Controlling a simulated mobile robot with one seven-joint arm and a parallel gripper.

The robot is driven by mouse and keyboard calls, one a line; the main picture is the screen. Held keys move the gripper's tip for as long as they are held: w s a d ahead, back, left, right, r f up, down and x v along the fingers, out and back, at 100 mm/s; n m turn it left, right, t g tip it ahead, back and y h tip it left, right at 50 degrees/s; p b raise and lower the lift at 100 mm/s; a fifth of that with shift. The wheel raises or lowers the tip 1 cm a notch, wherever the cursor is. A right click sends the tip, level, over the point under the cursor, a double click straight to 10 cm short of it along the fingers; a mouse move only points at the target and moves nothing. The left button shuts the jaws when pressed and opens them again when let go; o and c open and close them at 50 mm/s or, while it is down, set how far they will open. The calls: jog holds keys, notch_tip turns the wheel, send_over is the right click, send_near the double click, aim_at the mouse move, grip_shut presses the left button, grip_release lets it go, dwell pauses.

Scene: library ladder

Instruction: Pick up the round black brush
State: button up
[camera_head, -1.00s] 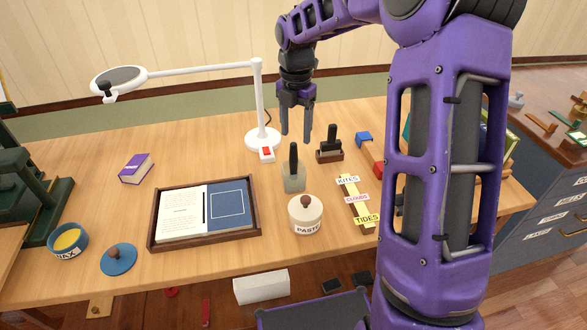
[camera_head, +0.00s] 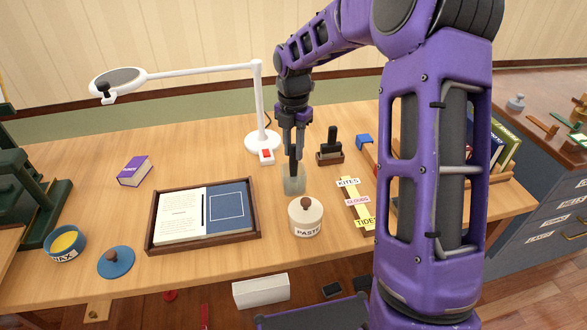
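A black upright handle (camera_head: 292,155), which looks like the round black brush, stands in a translucent grey-green jar (camera_head: 294,184) near the middle of the table. Its lower end inside the jar is not clear. My gripper (camera_head: 294,157) points down over the jar, with its dark fingers at the handle and largely covering it. I cannot tell whether the fingers touch the handle or have closed on it. A second black upright piece (camera_head: 332,140) stands in a brown wooden block (camera_head: 329,158) to the right, apart from my gripper.
A white lamp (camera_head: 262,140) stands close left of my gripper, its arm reaching left. A paste pot (camera_head: 305,217) is just in front of the jar. A framed open book (camera_head: 152,238) lies front left, and word strips (camera_head: 358,203) lie right. Bare table (camera_head: 195,150) shows at the back left.

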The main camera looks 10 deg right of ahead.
grip_shut()
jog(key=shift+r, duration=0.1)
